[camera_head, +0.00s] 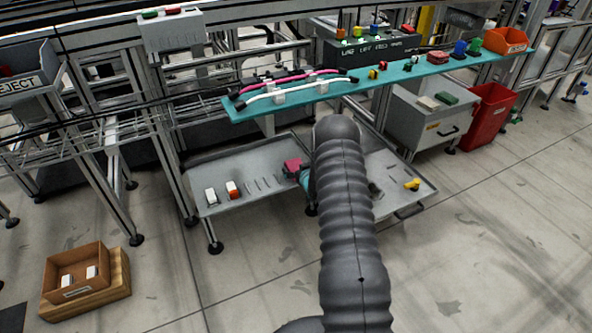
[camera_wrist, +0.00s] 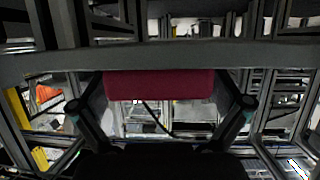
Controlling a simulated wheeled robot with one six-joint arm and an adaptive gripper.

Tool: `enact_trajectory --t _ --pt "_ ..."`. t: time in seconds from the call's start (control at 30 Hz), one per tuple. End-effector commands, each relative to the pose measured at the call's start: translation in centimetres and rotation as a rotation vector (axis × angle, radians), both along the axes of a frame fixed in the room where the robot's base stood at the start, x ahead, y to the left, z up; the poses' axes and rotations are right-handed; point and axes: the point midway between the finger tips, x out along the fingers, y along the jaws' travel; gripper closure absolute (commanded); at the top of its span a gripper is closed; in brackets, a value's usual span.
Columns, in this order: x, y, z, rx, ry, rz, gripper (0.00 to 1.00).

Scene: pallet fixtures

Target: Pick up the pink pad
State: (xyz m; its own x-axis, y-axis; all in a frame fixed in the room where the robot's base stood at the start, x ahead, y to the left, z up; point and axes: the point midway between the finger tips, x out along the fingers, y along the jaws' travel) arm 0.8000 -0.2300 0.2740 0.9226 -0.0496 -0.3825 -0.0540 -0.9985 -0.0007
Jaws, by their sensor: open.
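The pink pad (camera_head: 292,165) shows in the head view at the back of the grey tray table, just left of my arm. In the wrist view it is a dark pink block (camera_wrist: 160,84) spanning most of the gap between my fingers. My gripper (camera_wrist: 160,108) is open, with one finger on each side of the pad and no clear contact. In the head view my arm hides most of the gripper. What lies directly under the pad is hard to tell.
The grey tray table (camera_head: 220,203) also carries a white block (camera_head: 211,196), an orange-and-white block (camera_head: 232,189), several thin pins and a yellow part (camera_head: 412,184). A teal shelf (camera_head: 245,112) with cables runs above and behind. A red bin (camera_head: 490,115) stands to the right.

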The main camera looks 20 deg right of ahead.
Motion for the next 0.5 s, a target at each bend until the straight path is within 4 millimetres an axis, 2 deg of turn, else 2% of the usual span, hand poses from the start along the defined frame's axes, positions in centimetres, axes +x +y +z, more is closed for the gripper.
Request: enact_trajectory --t 0.3,0.33,0.5 --pt "0.58 -0.02 -0.26 -0.001 0.001 0.000 0.00" --pt "0.58 -0.02 -0.26 -0.001 0.001 0.000 0.03" --pt "0.58 -0.02 -0.24 -0.001 0.000 0.000 0.45"
